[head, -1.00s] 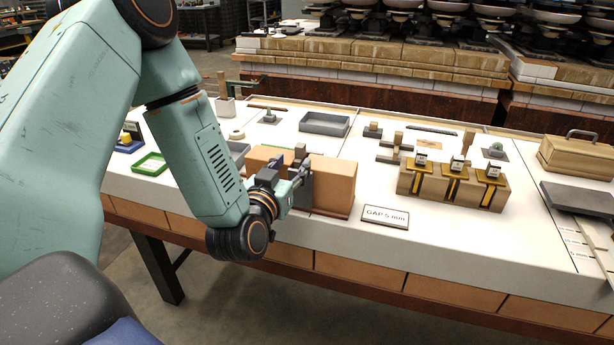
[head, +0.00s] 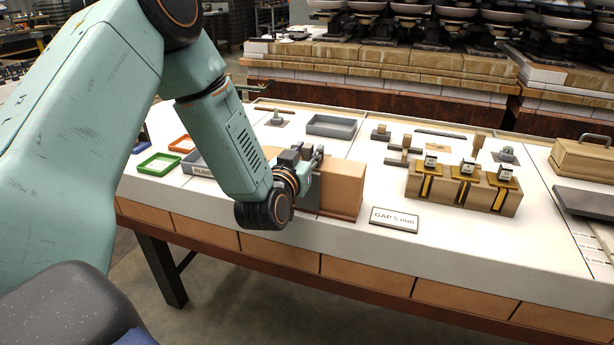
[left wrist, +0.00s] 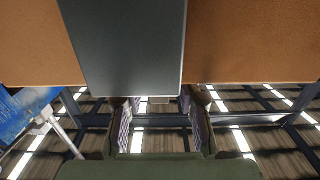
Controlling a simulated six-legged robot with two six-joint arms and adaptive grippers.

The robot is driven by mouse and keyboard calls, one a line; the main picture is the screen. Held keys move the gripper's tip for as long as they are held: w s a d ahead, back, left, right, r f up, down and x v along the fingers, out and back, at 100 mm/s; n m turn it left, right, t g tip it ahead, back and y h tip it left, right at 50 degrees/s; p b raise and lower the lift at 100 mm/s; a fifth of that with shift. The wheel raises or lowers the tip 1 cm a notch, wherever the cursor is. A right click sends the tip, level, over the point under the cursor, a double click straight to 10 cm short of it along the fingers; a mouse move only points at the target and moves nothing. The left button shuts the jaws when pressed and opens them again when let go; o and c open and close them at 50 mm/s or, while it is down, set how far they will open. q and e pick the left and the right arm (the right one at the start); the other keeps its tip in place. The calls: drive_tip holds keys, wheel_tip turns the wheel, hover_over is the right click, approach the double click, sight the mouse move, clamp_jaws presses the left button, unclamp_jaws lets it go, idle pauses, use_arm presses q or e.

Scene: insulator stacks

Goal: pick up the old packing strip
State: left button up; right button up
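A flat dark grey slab (left wrist: 130,45), which may be the old packing strip, stands out between two orange-brown surfaces in the left wrist view. In the head view a grey piece (head: 309,198) shows between brown blocks (head: 342,188), partly hidden by my arm. My left gripper (head: 304,154) is at the top of these blocks. In the left wrist view its two fingers (left wrist: 162,112) are apart, with nothing seen between them, at the slab's lower edge. I cannot tell whether they touch it. My right gripper is not in view.
A "GAP 5 mm" sign (head: 394,219) stands right of the blocks. A wooden block with yellow-marked gauges (head: 463,190) is farther right. Green (head: 158,163) and grey (head: 330,126) trays lie left and behind. The white table top (head: 480,238) is clear along the front right.

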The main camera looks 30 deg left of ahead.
use_arm(q)
clamp_jaws()
drive_tip(key=shift+r, duration=0.1)
